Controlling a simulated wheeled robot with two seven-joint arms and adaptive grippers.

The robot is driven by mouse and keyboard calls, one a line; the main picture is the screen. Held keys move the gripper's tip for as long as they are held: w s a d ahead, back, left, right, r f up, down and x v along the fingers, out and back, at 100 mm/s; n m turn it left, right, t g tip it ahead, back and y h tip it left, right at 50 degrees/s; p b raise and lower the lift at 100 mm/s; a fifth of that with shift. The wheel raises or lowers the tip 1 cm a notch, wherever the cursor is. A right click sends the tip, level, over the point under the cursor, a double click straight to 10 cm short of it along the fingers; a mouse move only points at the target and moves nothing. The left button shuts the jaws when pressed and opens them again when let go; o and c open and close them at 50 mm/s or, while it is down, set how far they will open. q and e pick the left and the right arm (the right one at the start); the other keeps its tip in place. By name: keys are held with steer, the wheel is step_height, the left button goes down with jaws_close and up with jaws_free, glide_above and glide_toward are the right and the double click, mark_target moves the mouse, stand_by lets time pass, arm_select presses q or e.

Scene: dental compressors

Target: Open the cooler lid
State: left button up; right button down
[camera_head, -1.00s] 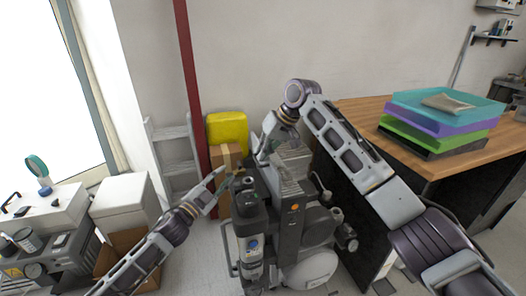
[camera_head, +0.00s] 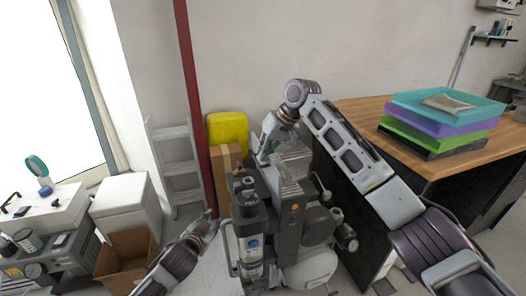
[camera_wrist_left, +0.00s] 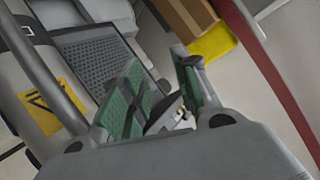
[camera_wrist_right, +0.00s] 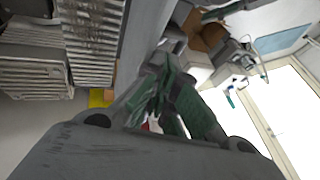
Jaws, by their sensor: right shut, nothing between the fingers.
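No thing here is marked as a cooler. Two white boxes stand at the left in the head view: a white box with a closed top (camera_head: 122,200) and a flatter white box (camera_head: 50,212) with a dark and blue handle-like part on top. My left gripper (camera_head: 211,219) is low, to the right of both boxes and just left of the grey compressor machine (camera_head: 290,225). In the left wrist view its green-padded fingers (camera_wrist_left: 165,88) are apart and hold nothing visible. My right gripper (camera_head: 260,160) is at the back of the machine. Its fingers (camera_wrist_right: 162,85) are together and empty in the right wrist view.
An open cardboard box (camera_head: 127,262) sits before the white boxes. A grey step ladder (camera_head: 177,165), a red post (camera_head: 193,100) and a yellow item on a carton (camera_head: 228,130) stand behind. A wooden table (camera_head: 365,115) with stacked trays (camera_head: 440,125) is at the right.

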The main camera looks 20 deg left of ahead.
arm_select(q)
steer(key=s+d+f+n+g, duration=0.2)
steer(key=s+f+g, duration=0.2)
steer(key=s+f, duration=0.25)
steer(key=s+d+f+g+h, duration=0.2)
steer(key=s+d, duration=0.4)
steer(key=d, duration=0.1)
steer(key=s+d+f+m+g+h, duration=0.1)
steer(key=s+d+f+g+h, duration=0.1)
steer(key=s+d, duration=0.5)
steer(key=shift+s+d+f+g, duration=0.2)
steer(key=shift+d+f+g, duration=0.3)
steer(key=shift+d+f, duration=0.2)
steer(key=shift+a+p, duration=0.25)
steer(key=shift+p, duration=0.35)
arm_select(e)
steer(key=shift+a, duration=0.1)
